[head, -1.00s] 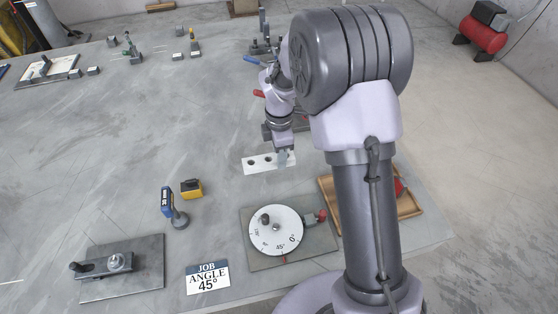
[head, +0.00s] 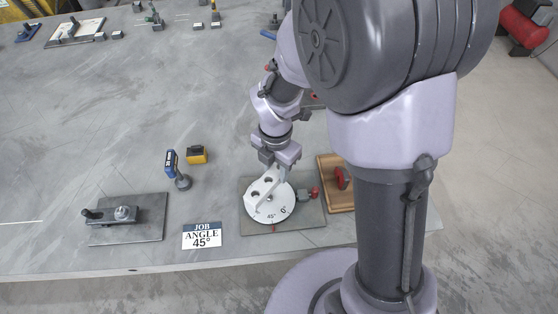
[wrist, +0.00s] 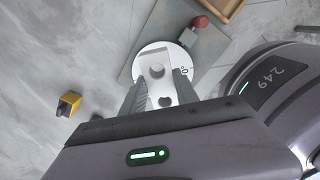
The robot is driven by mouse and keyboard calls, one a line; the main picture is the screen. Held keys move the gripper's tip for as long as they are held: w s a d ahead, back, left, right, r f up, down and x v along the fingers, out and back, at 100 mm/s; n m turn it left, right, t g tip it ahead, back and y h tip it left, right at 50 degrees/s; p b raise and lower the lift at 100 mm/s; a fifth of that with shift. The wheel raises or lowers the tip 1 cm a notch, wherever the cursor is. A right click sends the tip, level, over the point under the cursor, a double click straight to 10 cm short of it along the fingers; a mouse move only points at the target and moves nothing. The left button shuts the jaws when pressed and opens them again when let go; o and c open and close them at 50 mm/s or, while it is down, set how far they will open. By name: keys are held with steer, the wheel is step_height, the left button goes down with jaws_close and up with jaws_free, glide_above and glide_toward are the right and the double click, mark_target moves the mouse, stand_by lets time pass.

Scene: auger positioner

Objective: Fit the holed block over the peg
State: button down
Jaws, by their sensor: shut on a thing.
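The holed block (head: 262,203) is a white bar with dark round holes, held over the round white dial (head: 284,213) in the head view. My gripper (head: 277,176) is shut on the block near its far end. In the wrist view the block (wrist: 158,87) lies between the two fingers of my gripper (wrist: 159,86), above the dial (wrist: 147,52). The dark peg on the dial cannot be told apart from the block's holes now. I cannot tell whether the block is around the peg or above it.
The dial's grey plate (head: 310,217) carries a red-knobbed clamp (head: 312,193). A wooden tray (head: 335,203) stands to its right. To the left are the angle sign (head: 202,236), a blue tool (head: 174,168), a yellow item (head: 198,155) and a clamp plate (head: 150,212).

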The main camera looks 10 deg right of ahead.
mark_target(277, 171)
stand_by(0.3)
steer(key=shift+f+b, duration=2)
steer(key=shift+f, duration=0.9)
steer(key=shift+f+b, duration=0.55)
steer(key=shift+f, duration=0.9)
steer(key=c, duration=0.8)
jaws_free()
steer(key=shift+c, duration=0.2)
step_height(277, 171, up, 17)
steer(key=p, duration=0.8)
steer(key=shift+r, duration=0.2)
